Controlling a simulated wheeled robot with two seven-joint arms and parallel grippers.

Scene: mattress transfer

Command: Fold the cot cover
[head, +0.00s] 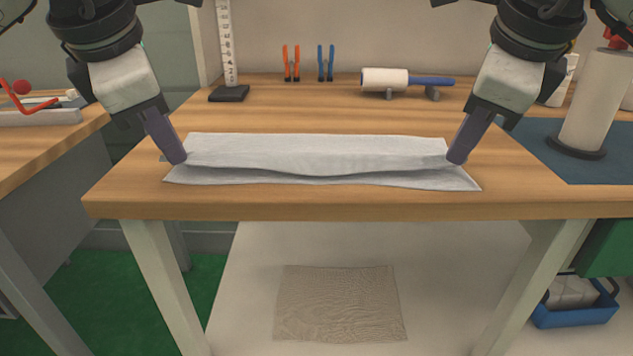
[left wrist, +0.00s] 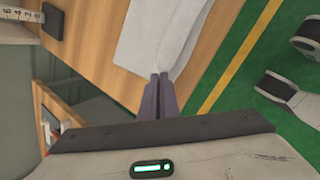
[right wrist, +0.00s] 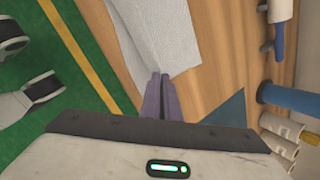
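The light grey cot cover (head: 320,151) lies on the wooden table as a long, narrow folded strip. Its upper layer dips in the middle, with a shadowed gap above the lower layer (head: 320,181) at the front. My left gripper (head: 178,162) is at the left end and my right gripper (head: 455,162) at the right end of the upper layer's front edge. Both pairs of fingers look closed on the cover's edge in the wrist views, where the cover also shows, left (left wrist: 165,38) and right (right wrist: 152,38). The exact grip is partly hidden by the fingers.
Behind the cover stand a ruler on a black base (head: 229,93), orange (head: 291,62) and blue (head: 325,62) clamps and a roller (head: 385,80). A blue mat (head: 540,140) with a paper roll (head: 592,105) is at the right. Table wood around the cover is clear.

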